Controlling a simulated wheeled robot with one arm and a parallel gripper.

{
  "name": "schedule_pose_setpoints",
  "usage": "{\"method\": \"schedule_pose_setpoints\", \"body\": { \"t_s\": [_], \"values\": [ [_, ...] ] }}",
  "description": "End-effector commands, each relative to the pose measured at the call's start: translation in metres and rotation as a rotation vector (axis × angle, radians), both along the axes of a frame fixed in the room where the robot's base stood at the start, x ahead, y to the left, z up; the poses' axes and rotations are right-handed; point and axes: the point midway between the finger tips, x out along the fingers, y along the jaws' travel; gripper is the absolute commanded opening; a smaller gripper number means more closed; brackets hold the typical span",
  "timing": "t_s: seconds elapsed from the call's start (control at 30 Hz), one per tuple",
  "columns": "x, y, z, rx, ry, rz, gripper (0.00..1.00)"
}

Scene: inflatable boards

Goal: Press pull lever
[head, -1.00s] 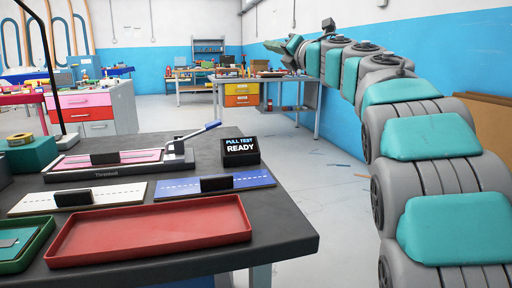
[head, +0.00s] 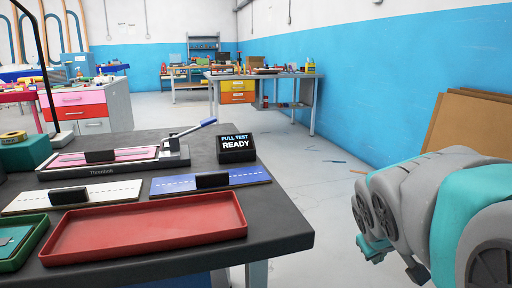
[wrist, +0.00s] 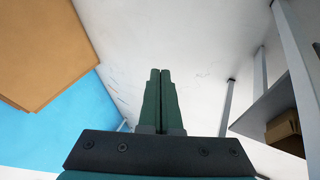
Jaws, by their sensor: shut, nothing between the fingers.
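The pull lever (head: 197,128) is a metal arm with a blue grip, slanting up to the right from the pull tester (head: 118,160) on the dark bench. A pink strip lies along the tester. The small black display (head: 236,148) beside it reads "PULL TEST READY". My gripper (wrist: 160,72) shows in the wrist view with its two green fingers together and nothing between them. In the head view my arm is at the lower right, off the bench and apart from the lever; the fingertips cannot be made out there.
A red tray (head: 148,232), a white board (head: 75,197) and a blue board (head: 225,179) lie in front of the tester. A green tray (head: 18,245) is at the left edge. Cardboard sheets (head: 468,125) lean at the right wall.

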Motion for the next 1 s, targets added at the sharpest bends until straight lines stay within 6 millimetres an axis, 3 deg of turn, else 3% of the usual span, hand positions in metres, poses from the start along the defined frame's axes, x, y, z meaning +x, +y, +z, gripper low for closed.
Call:
{"method": "schedule_pose_setpoints", "body": {
  "t_s": [0.1,0.2,0.3,0.43,0.6,1.0],
  "values": [
    [-0.066,0.026,-0.045,0.120,0.161,-0.083,0.00],
    [-0.122,0.049,-0.074,0.208,0.296,-0.149,0.00],
    [-0.169,0.071,-0.093,0.277,0.414,-0.199,0.00],
    [-0.213,0.091,-0.107,0.333,0.527,-0.245,0.00],
    [-0.234,0.102,-0.111,0.360,0.580,-0.267,0.00],
    [-0.231,0.101,-0.109,0.358,0.577,-0.264,0.00]
  ]
}}
